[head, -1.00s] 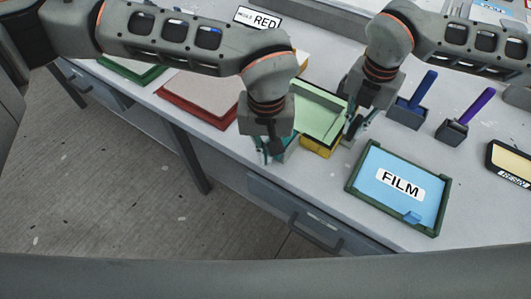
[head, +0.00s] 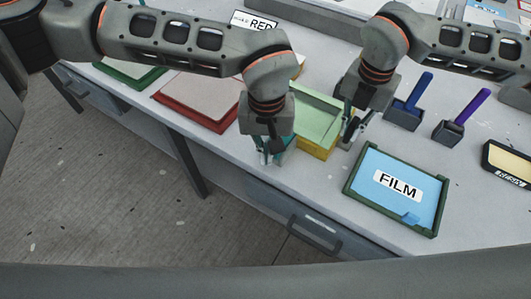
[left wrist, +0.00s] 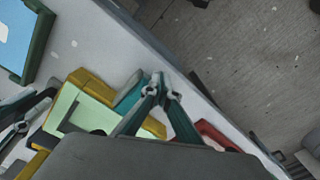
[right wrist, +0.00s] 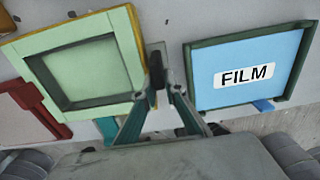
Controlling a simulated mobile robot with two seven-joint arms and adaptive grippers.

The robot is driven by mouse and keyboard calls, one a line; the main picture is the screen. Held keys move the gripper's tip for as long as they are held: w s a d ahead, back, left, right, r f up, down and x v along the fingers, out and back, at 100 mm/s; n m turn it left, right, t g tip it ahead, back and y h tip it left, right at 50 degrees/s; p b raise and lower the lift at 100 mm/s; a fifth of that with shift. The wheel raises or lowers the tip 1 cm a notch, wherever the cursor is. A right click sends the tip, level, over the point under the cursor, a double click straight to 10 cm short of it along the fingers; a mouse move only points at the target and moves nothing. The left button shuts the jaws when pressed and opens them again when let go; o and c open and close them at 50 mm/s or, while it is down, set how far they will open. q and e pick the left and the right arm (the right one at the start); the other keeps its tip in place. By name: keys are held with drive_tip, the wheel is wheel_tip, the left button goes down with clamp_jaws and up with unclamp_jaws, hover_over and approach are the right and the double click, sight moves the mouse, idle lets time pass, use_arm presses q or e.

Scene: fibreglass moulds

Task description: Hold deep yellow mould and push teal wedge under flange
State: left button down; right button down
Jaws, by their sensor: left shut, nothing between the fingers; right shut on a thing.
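The deep yellow mould (head: 322,152) stands near the table's front edge, with a pale green inside; it also shows in the right wrist view (right wrist: 128,28). The teal wedge (left wrist: 131,92) lies against the mould's front side in the left wrist view. My left gripper (left wrist: 162,86) is shut and empty, its tips close beside the wedge's outer end. In the head view my left gripper (head: 272,160) partly hides the wedge. How far the wedge reaches under the flange is hidden.
A green-framed FILM tray (head: 377,211) lies to the right of the mould. A red mould (head: 172,98) lies to the left. Small holders with blue (head: 421,88) and purple (head: 474,105) handles stand behind the tray. The table's front edge is close to my left gripper.

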use_arm(q)
drive_tip(key=shift+w+d+r, duration=0.1)
drive_tip(key=shift+w+d, duration=0.3)
drive_tip(key=shift+w, duration=0.15)
use_arm(e)
drive_tip(key=shift+s+a, duration=0.1)
idle(0.8)
use_arm(q)
drive_tip(key=shift+s+a+r, duration=0.3)
drive_tip(key=shift+s+r, duration=0.15)
drive_tip(key=shift+r, duration=0.2)
drive_tip(key=shift+s+a+r, duration=0.35)
drive_tip(key=shift+s+r, duration=0.1)
drive_tip(key=shift+r, duration=0.2)
drive_tip(key=shift+s+a+r, duration=0.3)
drive_tip(key=shift+s+r, duration=0.15)
drive_tip(key=shift+r, duration=0.2)
use_arm(e)
drive_tip(key=c, duration=2)
unclamp_jaws()
